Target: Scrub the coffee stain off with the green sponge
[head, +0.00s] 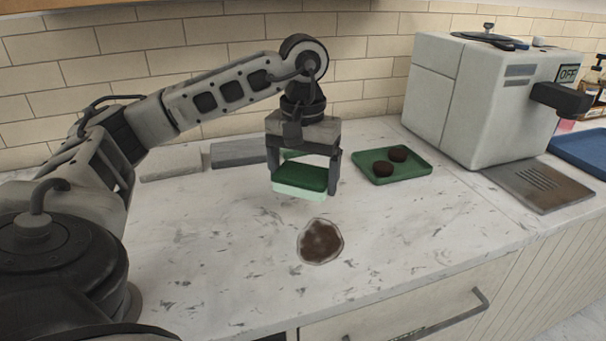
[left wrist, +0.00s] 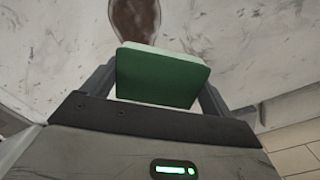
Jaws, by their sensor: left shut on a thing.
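The green sponge (head: 300,180) has a dark green top and a pale green underside. My left gripper (head: 304,176) is shut on it and holds it just above or at the counter; I cannot tell whether it touches. The sponge also shows between the fingers in the left wrist view (left wrist: 160,75). The brown coffee stain (head: 321,242) lies on the marble counter in front of the sponge, nearer the counter's front edge, uncovered. Part of the stain shows beyond the sponge in the left wrist view (left wrist: 134,18). My right gripper is not in view.
A green tray (head: 415,173) with two dark round items stands right of the sponge. A white coffee machine (head: 475,100) with a drip plate (head: 540,185) is at the right, beside a blue tray (head: 585,150). Grey blocks (head: 238,152) lie along the back wall. The counter around the stain is clear.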

